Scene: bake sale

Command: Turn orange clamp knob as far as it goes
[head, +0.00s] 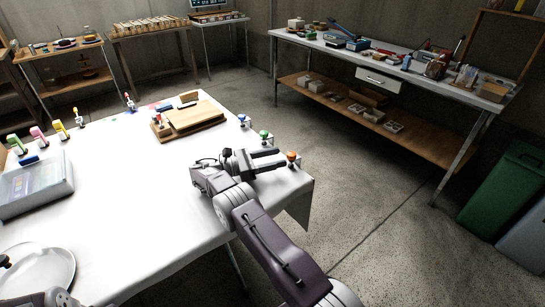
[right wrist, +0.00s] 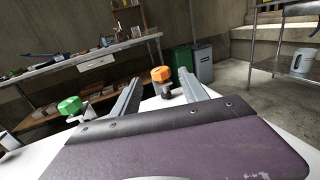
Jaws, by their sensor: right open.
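The orange clamp knob (head: 292,155) stands at the right corner edge of the white-covered table (head: 150,235). The knob also shows in the right wrist view (right wrist: 161,74), on a dark clamp stem. My right gripper (head: 279,158) is open, its fingers pointing at the knob. In the right wrist view, its two fingertips (right wrist: 159,82) lie to the left and right of the knob. The knob appears between or just beyond the tips, and I see no contact. My left gripper is not in view.
A green knob (head: 265,135) and a blue knob (head: 242,119) sit along the same edge; the green one is just left of my right fingers. A wooden board (head: 193,118), a clear-lidded box (head: 35,185) and a white plate (head: 45,270) are on the table.

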